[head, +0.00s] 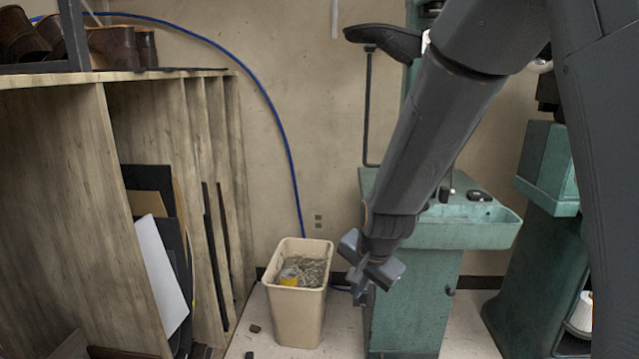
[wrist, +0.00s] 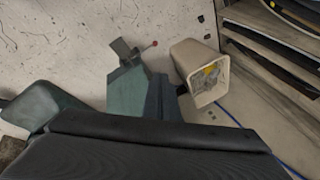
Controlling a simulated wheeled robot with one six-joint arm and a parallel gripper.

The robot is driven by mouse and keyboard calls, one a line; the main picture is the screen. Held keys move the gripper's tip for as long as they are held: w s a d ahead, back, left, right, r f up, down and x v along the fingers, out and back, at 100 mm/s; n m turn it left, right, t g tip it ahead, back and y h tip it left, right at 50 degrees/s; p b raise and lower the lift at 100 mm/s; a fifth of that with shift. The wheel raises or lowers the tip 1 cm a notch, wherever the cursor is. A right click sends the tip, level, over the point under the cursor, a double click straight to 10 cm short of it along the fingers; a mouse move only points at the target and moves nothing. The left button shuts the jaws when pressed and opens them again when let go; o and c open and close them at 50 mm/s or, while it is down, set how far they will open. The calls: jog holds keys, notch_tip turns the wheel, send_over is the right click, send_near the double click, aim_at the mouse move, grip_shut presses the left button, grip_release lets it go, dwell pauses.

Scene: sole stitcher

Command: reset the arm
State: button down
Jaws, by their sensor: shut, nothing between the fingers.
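My arm reaches down from the upper right in the head view, dark grey. It ends at my gripper (head: 360,287), which hangs pointing down beside the right rim of a beige bin, in front of the green machine. The gripper is shut and empty. A dark grey part of my own body fills the bottom of the wrist view. The fingertips cannot be made out there.
The beige bin (head: 296,316) holds grey scraps and something yellow; it also shows in the wrist view (wrist: 188,62). A green machine (head: 400,310) stands behind the gripper. A wooden shelf (head: 50,190) with boards stands left. A blue hose (head: 275,120) hangs on the wall.

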jog(key=s+d+r+n+g, duration=0.1)
jog(key=s+r+n, duration=0.25)
jog(key=s, duration=0.45)
jog(key=s+d+r+n+g, duration=0.1)
jog(key=s+r+n+g, duration=0.2)
jog(key=s, duration=0.5)
jog(key=s+r+n, duration=0.4)
jog(key=s+n, duration=0.1)
jog(key=s, duration=0.4)
jog(key=d+r+m+h+p, duration=0.1)
jog(key=d+r+m+p, duration=0.2)
jog(key=d+r+p, duration=0.4)
jog(key=shift+w+d+r+p, duration=0.2)
jog(key=shift+d+p, duration=0.55)
jog(key=shift+p, duration=3.6)
